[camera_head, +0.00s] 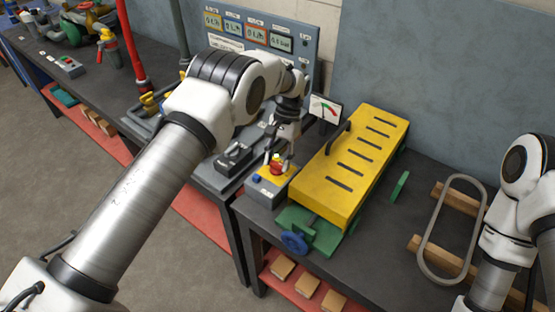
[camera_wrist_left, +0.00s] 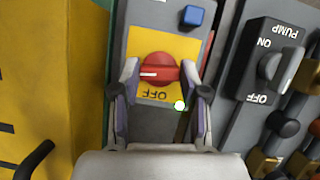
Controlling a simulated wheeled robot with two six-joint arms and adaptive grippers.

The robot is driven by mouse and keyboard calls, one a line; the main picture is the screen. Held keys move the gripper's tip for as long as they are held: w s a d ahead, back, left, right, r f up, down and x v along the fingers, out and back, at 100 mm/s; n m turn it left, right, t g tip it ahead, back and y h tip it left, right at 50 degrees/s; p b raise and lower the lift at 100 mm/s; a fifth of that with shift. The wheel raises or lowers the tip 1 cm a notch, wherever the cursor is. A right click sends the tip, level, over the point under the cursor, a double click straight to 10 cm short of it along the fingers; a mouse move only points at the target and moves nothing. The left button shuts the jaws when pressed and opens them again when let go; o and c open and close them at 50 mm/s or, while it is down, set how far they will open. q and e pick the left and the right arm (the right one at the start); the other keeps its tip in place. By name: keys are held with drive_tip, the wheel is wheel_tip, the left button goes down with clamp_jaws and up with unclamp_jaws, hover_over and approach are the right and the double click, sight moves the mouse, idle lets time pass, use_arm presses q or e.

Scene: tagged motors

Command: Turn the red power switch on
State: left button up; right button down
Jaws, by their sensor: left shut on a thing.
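The red power switch (camera_wrist_left: 160,69) is a round knob on a yellow plate of a grey box, with a white mark pointing left in the wrist view. The word OFF shows upside down on the plate just below it. The red switch (camera_head: 277,163) also shows in the head view, partly covered by my gripper. My left gripper (camera_head: 279,156) comes down from above and is shut on the red knob. In the wrist view its two fingertips (camera_wrist_left: 160,76) lie on either side of the knob. My right gripper is out of view; only its arm shows at the right.
A blue button (camera_wrist_left: 192,16) sits beside the knob. A black PUMP switch (camera_wrist_left: 272,62) stands close by. A yellow slotted cover (camera_head: 352,170) with a black handle is directly right of the switch box.

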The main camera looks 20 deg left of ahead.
use_arm(q)
drive_tip(key=shift+s+f+m+y, duration=0.15)
drive_tip(key=shift+m+y, duration=0.15)
drive_tip(key=shift+m, duration=0.6)
drive_tip(key=o, duration=1.1)
drive_tip(key=shift+o, duration=0.2)
drive_tip(key=v, duration=1.2)
drive_tip(key=shift+s+d, duration=0.1)
drive_tip(key=shift+d, duration=0.05)
